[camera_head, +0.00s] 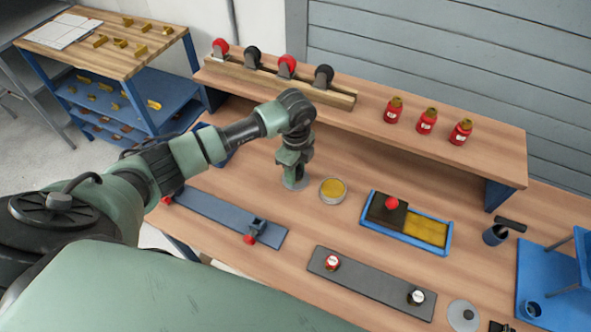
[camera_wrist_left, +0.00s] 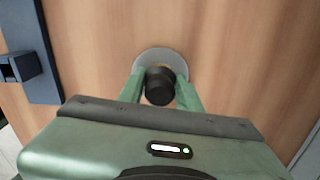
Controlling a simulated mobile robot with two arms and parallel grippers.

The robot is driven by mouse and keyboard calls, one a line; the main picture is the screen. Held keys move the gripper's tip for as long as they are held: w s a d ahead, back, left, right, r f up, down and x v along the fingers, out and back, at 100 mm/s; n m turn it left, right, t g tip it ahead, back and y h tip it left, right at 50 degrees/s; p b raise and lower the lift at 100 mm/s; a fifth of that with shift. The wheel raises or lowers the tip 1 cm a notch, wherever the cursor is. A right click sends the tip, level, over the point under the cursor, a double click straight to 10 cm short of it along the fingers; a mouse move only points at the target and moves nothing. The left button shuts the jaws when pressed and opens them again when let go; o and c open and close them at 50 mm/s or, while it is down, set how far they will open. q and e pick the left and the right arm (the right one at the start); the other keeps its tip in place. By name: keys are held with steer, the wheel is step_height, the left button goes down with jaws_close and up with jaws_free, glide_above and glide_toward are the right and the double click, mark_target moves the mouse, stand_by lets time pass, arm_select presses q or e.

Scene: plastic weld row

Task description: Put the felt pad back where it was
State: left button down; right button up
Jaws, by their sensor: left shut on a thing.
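My left gripper (camera_head: 293,173) is shut on the black knob (camera_wrist_left: 160,87) of a flat grey round disc. The disc (camera_wrist_left: 160,58) is at or just above the bench top; I cannot tell if it touches. Its edge shows under the gripper in the head view (camera_head: 295,184). A round tin with yellow contents (camera_head: 333,189) stands open just right of it. A dark rectangular block with a red knob (camera_head: 385,211) covers the left part of a blue tray (camera_head: 398,238); yellow material shows in the right part. I cannot tell for sure which piece is the felt pad. My right gripper is out of view.
A blue-grey rail (camera_head: 215,215) and a dark grey plate (camera_head: 372,284) lie in front. Another grey disc (camera_head: 463,315) lies at the front right. Red bottles (camera_head: 426,121) and a wooden rack (camera_head: 283,80) stand on the raised shelf. A dark cup (camera_head: 495,235) is at the right.

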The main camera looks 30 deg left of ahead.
arm_select(q)
steer(key=shift+f, duration=0.15)
steer(key=c, duration=1)
jaws_free()
steer(key=shift+o, duration=0.2)
steer(key=shift+r, duration=0.35)
step_height(320, 180, up, 10)
steer(key=shift+r+b, duration=0.25)
steer(key=shift+b, duration=1)
steer(key=shift+r, duration=0.6)
